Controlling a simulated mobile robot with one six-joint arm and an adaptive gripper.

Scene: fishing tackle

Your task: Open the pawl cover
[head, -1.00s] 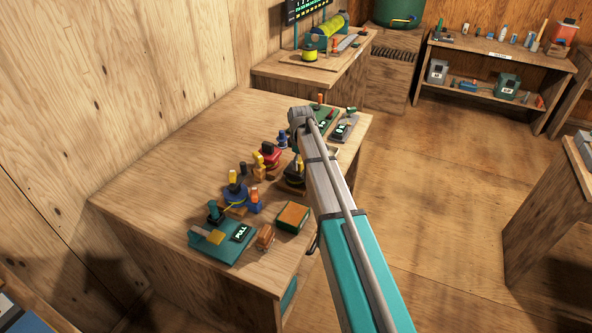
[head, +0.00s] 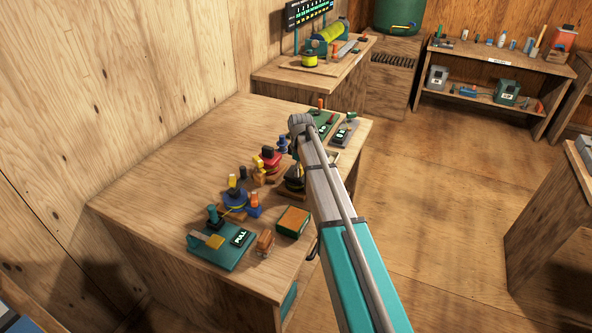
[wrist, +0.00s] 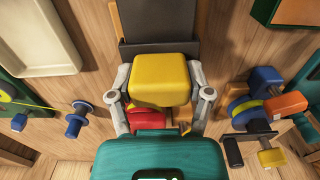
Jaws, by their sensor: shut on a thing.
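My gripper (wrist: 164,98) has its two grey fingers on either side of a yellow block (wrist: 160,70) and is shut on it. The block's rounded face fills the middle of the wrist view. I cannot tell for certain that this block is the pawl cover. A dark grey panel (wrist: 155,25) extends behind it. A red part (wrist: 147,121) shows below it, partly covered by my gripper's teal palm. In the head view, my arm hides most of the contact, near a black reel (head: 293,178) and a red reel (head: 269,160).
A blue reel (wrist: 248,113) stands close on the right in the wrist view, with a blue spool (wrist: 75,122) on the left. A cream tray (wrist: 35,35) and an orange-topped green box (head: 293,220) are nearby. The table's back left (head: 190,150) is clear.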

